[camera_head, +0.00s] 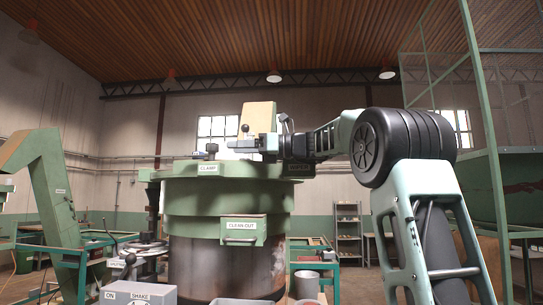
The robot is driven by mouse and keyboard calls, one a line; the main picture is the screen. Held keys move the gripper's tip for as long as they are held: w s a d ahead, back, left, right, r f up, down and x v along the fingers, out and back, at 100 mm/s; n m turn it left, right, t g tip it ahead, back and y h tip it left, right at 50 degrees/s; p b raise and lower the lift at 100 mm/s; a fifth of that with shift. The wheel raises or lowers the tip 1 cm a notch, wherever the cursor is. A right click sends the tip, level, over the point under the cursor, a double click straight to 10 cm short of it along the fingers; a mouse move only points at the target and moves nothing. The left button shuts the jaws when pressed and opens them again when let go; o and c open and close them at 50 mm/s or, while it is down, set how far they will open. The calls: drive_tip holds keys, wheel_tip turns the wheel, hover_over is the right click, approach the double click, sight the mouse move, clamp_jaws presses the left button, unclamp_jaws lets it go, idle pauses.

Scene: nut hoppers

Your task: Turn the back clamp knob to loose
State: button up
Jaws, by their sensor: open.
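A large green round hopper (225,195) stands in the middle of the head view, with a "CLAMP" label (208,168) on its upper rim. A small dark clamp knob (211,148) stands on the rim just above that label. A black ball-topped piece (245,128) shows farther right, just above my gripper; I cannot tell whether it is another knob. My gripper (238,146) reaches in from the right over the hopper top, pointing left, open. Its tips appear a little right of the clamp knob. The fingers are small and partly merge with parts behind, so contact is unclear.
A tan block (258,116) rises behind my gripper. A "CLEAN OUT" door (243,230) is on the hopper's front. A grey box labelled "ON" and "SHAKE" (138,293) is at lower left. A green chute (52,190) stands left; a mesh cage (490,90) stands right.

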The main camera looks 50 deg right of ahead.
drive_tip(key=b+v, duration=0.2)
drive_tip(key=v, duration=0.7)
drive_tip(key=shift+s+d, duration=0.1)
drive_tip(key=shift+s, duration=0.05)
